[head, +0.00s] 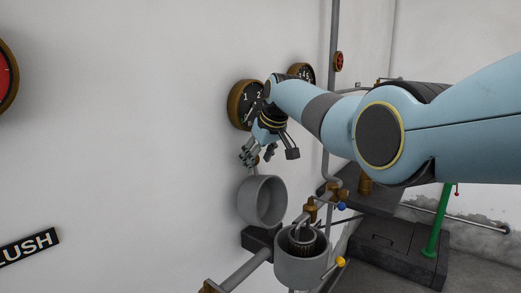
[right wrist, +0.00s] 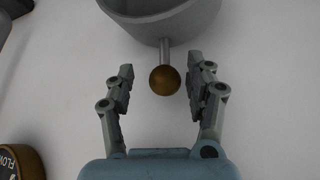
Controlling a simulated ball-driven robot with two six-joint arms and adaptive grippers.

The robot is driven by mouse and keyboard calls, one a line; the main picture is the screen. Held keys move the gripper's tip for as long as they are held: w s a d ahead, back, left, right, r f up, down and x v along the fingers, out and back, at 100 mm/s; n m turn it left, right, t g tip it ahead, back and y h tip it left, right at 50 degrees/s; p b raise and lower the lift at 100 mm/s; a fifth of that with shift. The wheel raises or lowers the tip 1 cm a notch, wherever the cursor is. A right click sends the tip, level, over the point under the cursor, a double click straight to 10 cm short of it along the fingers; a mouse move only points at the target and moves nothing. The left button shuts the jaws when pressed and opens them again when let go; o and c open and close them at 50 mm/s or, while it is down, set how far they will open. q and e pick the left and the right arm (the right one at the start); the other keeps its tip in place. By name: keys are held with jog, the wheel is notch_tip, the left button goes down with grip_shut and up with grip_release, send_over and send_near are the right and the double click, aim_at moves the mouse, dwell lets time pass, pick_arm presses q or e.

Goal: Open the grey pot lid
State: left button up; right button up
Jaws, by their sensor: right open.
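The grey pot lid (head: 263,203) stands swung up beside the wall, its hollow side facing the room. Its rim also shows at the top of the right wrist view (right wrist: 165,22). A short stem joins it to a brass ball knob (right wrist: 165,80). The grey pot (head: 301,268) is below, open at the top, with a dark ribbed part inside. My right gripper (head: 268,156) is above the lid, pointing down. In the right wrist view its open fingers (right wrist: 163,82) stand either side of the knob, with gaps on both sides. My left gripper is out of view.
A brass-rimmed gauge (head: 240,105) is on the wall behind my right gripper, with another gauge (head: 302,72) farther along. A pipe (head: 245,270) meets the pot at the left. A yellow knob (head: 340,262) and a blue knob (head: 341,206) are to its right.

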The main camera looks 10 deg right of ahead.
jog(key=v, duration=1.2)
jog(key=shift+f, duration=0.15)
